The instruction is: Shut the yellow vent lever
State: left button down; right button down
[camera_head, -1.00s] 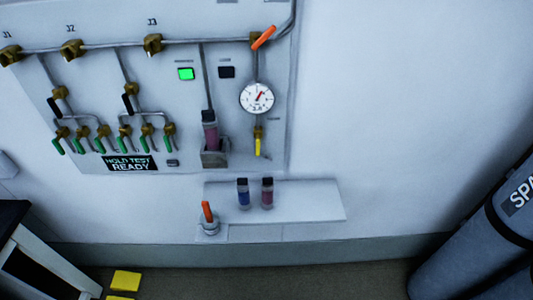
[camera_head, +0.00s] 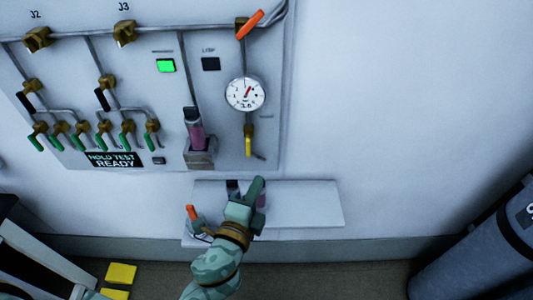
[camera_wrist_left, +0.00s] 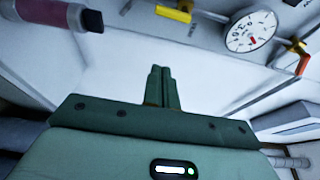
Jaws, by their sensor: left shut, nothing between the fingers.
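The yellow vent lever (camera_head: 248,147) hangs down from a brass valve below the round gauge (camera_head: 245,94) on the wall panel. In the left wrist view the yellow lever (camera_wrist_left: 174,13) shows at the top, just beyond the fingers and to the left of the gauge (camera_wrist_left: 250,30). My left gripper (camera_head: 257,186) is shut and empty, in front of the shelf, below and apart from the lever. Its closed fingers (camera_wrist_left: 161,85) stand together in the left wrist view. My right gripper is not in view.
A white shelf (camera_head: 310,204) juts out below the panel, with vials partly hidden behind my gripper. An orange-handled item (camera_head: 192,213) stands at its left. A pink vial (camera_head: 195,135) sits in a holder left of the lever. A grey cylinder (camera_head: 480,235) stands at the right.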

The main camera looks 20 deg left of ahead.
aim_at(248, 148)
pick_arm(q)
jog(key=shift+s+f, duration=0.1)
jog(key=shift+f, duration=0.05)
jog(key=w+a, duration=0.1)
jog(key=w, duration=0.2)
jog(key=w+a+p, duration=0.1)
jog(key=w, duration=0.2)
jog(key=w+a+p, duration=0.1)
jog(key=w, duration=0.2)
jog(key=shift+a, duration=0.15)
dwell(0.3)
dwell(0.3)
jog(key=shift+a+m+p, duration=0.15)
jog(key=shift+m+p, duration=0.35)
jog(key=shift+m+g+p, duration=0.3)
jog(key=shift+p, duration=0.1)
